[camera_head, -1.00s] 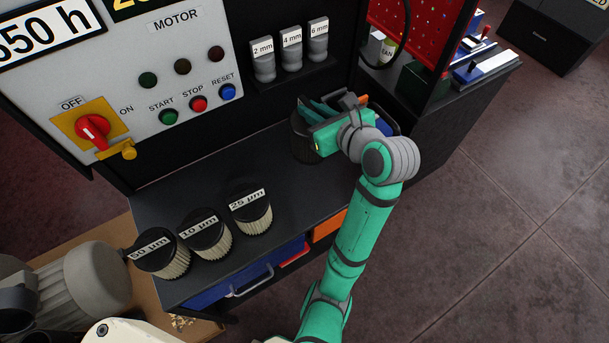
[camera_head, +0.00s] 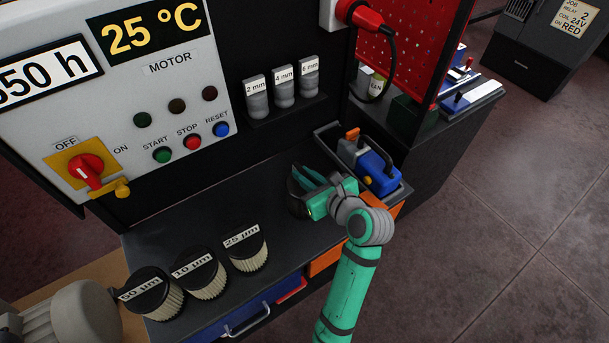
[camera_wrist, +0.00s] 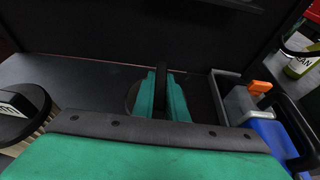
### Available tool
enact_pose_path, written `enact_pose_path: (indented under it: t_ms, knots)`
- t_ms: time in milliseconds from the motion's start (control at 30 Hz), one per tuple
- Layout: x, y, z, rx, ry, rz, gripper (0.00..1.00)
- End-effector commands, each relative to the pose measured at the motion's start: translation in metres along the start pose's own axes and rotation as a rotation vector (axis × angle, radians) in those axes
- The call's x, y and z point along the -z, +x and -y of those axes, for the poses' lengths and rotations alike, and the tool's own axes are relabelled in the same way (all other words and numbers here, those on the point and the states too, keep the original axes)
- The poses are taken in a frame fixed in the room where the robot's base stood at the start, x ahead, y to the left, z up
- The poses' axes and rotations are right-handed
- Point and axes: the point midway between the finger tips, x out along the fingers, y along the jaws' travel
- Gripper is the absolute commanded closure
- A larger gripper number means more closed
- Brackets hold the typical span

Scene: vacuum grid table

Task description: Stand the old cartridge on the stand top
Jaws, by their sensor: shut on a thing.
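My gripper (camera_head: 310,180) is shut on the old cartridge (camera_head: 297,203), a dark, round-topped piece, at the right part of the stand top. The stand top (camera_head: 190,222) is a flat dark-grey surface. In the wrist view the two green fingers of my gripper (camera_wrist: 161,97) close on a black upright grip, and the cartridge's dark round edge (camera_wrist: 131,98) shows beside them. The cartridge looks upright, low over or on the stand top; I cannot tell whether it touches. My gripper hides much of it.
Three labelled filters, 50 µm (camera_head: 152,292), 10 µm (camera_head: 201,272) and 25 µm (camera_head: 245,247), stand to the left. A grey tray (camera_head: 322,131) with a blue-and-orange device (camera_head: 372,167) lies close on the right. The switch panel (camera_head: 130,75) rises behind. Bare top lies between the 25 µm filter and my gripper.

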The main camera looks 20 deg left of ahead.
Motion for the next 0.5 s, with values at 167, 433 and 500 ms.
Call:
enact_pose_path:
  t_ms: [167,433,500]
  knots:
    - [0.0009,0.0006,0.0003,0.001,-0.002,0.002,1.00]
    - [0.0039,0.0018,0.0002,0.000,-0.002,0.000,0.76]
    - [0.0039,0.0018,0.0002,0.000,-0.002,0.000,0.69]
